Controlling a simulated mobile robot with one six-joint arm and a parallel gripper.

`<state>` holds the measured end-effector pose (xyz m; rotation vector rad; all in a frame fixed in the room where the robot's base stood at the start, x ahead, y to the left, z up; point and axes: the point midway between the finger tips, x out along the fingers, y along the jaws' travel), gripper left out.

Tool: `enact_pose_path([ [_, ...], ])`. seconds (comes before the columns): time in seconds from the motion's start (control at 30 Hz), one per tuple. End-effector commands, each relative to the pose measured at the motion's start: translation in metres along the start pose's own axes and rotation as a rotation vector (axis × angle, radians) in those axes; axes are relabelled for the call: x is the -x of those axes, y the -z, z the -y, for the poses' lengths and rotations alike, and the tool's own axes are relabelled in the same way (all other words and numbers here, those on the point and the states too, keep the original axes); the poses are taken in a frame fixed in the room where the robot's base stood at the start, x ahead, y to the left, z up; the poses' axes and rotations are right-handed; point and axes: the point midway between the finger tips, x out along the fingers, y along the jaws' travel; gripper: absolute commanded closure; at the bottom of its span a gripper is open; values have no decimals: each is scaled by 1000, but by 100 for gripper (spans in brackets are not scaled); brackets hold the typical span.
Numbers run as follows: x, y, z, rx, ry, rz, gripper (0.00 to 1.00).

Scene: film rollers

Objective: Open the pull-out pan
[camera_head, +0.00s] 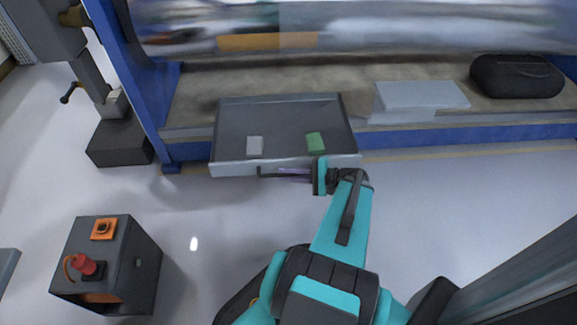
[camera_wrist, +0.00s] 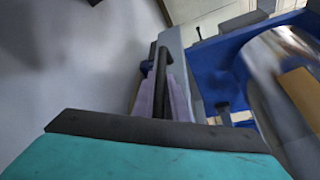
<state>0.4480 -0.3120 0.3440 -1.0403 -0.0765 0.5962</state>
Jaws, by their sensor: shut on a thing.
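The pull-out pan (camera_head: 235,168) is a grey open tray that sticks out from under the roller, in front of the blue frame. A white block and a green block (camera_head: 315,142) lie in it. Its dark bar handle (camera_head: 270,171) runs along the front wall; it also shows in the wrist view (camera_wrist: 161,68). My gripper (camera_head: 296,172) is at the right part of the front wall, shut on the handle. The teal wrist hides the right end of the handle. In the wrist view, the purple fingers (camera_wrist: 178,98) lie on both sides of the handle.
A large shiny roller (camera_head: 400,28) spans the back. A pale box (camera_head: 420,96) and a black case (camera_head: 516,76) sit on the shelf to the right. A dark control box with a red knob (camera_head: 84,264) stands front left. The floor before the pan is clear.

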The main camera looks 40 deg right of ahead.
Motion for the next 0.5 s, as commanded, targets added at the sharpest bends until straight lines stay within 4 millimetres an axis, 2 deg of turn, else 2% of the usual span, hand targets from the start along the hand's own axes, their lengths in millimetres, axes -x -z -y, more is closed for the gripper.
enact_pose_path([
  [0.13,2,-6,-4,0,0,0,100],
  [0.5,2,-6,-5,1,1,-2,100],
])
